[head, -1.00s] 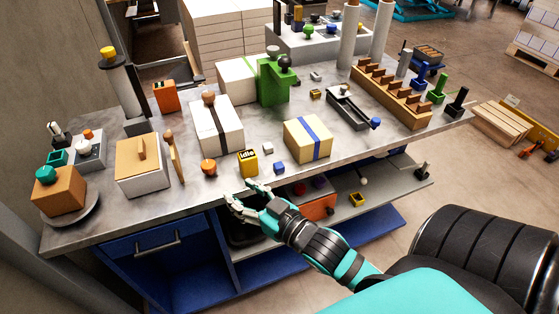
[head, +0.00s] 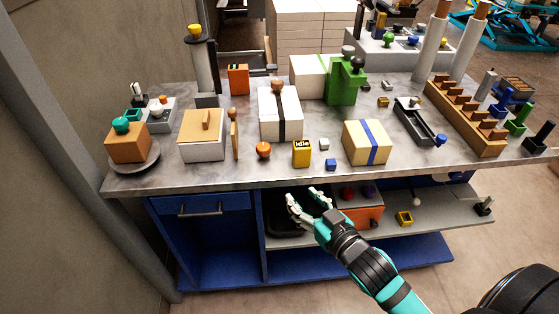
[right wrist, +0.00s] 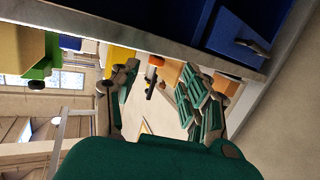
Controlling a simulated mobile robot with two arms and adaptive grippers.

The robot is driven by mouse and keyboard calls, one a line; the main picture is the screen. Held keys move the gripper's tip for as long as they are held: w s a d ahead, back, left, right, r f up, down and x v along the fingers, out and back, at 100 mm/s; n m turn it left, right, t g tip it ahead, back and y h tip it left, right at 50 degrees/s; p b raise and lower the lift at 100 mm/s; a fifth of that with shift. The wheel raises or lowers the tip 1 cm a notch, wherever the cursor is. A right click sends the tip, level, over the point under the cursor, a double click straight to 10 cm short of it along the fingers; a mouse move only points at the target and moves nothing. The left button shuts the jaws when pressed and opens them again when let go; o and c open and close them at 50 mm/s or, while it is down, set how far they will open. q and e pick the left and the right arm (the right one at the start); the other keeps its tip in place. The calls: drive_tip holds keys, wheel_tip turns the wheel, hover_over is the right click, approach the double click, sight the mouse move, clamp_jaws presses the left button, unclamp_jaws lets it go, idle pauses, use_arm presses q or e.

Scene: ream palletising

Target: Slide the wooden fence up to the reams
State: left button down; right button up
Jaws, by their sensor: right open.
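A thin upright wooden board with a round knob, seemingly the wooden fence (head: 234,140), stands on the bench beside a white block with a wooden top (head: 203,148). To its right is a white ream-like block with a black band (head: 266,113). A cream block with a blue band (head: 355,140) lies further right. My right gripper (head: 306,192) is open and empty, in front of the bench and below its top edge, apart from the fence. Its spread fingers (right wrist: 162,100) also show in the right wrist view. My left gripper is not in view.
The grey bench top (head: 400,165) has an orange knob (head: 263,150), a yellow "Idle" block (head: 302,153) and a blue cube (head: 331,164) near its front edge. A slotted wooden rack (head: 465,115) stands right. A shelf (head: 450,212) juts out below.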

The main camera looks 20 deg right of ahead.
drive_tip(key=t+y+p, duration=0.1)
drive_tip(key=t+p, duration=0.1)
approach(234, 113)
drive_tip(key=w, duration=0.3)
drive_tip(key=w+a, duration=0.1)
drive_tip(key=w, duration=0.3)
drive_tip(key=w+a, duration=0.1)
drive_tip(key=w, duration=0.3)
drive_tip(key=shift+a+p, duration=0.1)
drive_tip(key=shift+p, duration=0.3)
